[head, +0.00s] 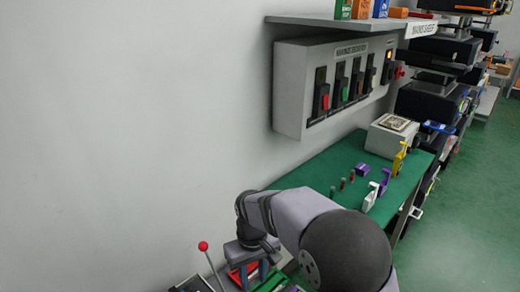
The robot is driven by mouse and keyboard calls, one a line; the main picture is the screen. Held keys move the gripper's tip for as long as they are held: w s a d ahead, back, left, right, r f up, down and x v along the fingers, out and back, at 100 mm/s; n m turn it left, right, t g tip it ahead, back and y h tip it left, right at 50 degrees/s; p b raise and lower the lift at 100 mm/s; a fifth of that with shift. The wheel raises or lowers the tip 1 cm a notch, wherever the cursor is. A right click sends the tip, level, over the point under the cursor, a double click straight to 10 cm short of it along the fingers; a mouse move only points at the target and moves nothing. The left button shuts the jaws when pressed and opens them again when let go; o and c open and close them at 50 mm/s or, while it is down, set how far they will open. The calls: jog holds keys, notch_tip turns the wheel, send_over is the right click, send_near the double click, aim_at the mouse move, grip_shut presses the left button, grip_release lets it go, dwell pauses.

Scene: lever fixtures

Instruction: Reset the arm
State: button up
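My gripper (255,274) points down at the bottom of the head view, at the end of my grey arm. Its two bluish fingers appear spaced apart, with red and dark surfaces showing around them. The fingertips are small and close to the picture's lower edge, and I see no thing held between them. A lever with a red ball knob (203,246) stands left of the gripper, its thin rod tilted. The knob and gripper are apart. The lever's base (192,284) is cut off by the lower edge.
A green-topped bench (325,168) holds white, purple and yellow levers and a grey box (390,138). A switch panel (335,85) is on the wall under a shelf (350,20). Dark machines (430,102) stand at the right. The green floor (465,215) is clear.

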jog(key=s+d+m, duration=0.5)
jog(key=s+d, duration=1.1)
jog(key=d, duration=0.1)
jog(key=shift+s+r+p, duration=0.2)
jog(key=shift+s+p, duration=0.2)
